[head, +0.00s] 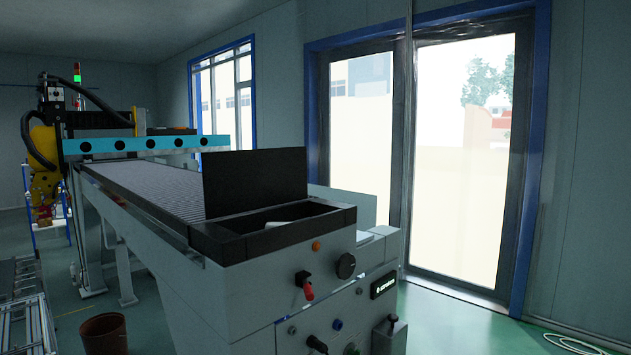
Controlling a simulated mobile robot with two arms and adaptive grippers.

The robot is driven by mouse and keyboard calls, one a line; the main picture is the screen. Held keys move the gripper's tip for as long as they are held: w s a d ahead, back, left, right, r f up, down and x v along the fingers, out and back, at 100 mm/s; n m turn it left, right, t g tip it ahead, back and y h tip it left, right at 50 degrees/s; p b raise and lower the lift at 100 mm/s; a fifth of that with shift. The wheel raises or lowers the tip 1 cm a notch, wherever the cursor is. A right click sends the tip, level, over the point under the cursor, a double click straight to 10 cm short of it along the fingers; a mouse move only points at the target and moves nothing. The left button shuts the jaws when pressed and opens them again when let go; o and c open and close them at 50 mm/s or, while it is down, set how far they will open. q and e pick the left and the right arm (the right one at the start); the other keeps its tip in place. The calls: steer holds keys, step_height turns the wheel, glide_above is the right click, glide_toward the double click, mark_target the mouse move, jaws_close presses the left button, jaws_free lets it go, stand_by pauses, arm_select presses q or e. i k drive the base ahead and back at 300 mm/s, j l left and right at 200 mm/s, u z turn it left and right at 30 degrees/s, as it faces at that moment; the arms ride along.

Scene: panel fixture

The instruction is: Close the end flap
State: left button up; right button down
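The end flap (256,180) is a flat black panel. It stands upright near the end of the long grey machine (230,302), at the far side of an open black-rimmed compartment (325,222). Something pale lies inside the compartment, but I cannot tell what it is. Neither of my grippers is in the head view.
A ribbed bed (160,188) runs back from the flap under a blue beam (140,145). Knobs and a red-tipped lever (308,291) stick out of the machine's end face. A brown bin (104,334) stands at lower left.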

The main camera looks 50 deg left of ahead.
mark_target(238, 181)
steer(key=j, duration=0.6)
steer(key=k+j+z, duration=0.1)
steer(key=j, duration=0.5)
steer(key=k+j+z, duration=0.1)
steer(key=j, duration=1.1)
steer(key=k+z, duration=0.05)
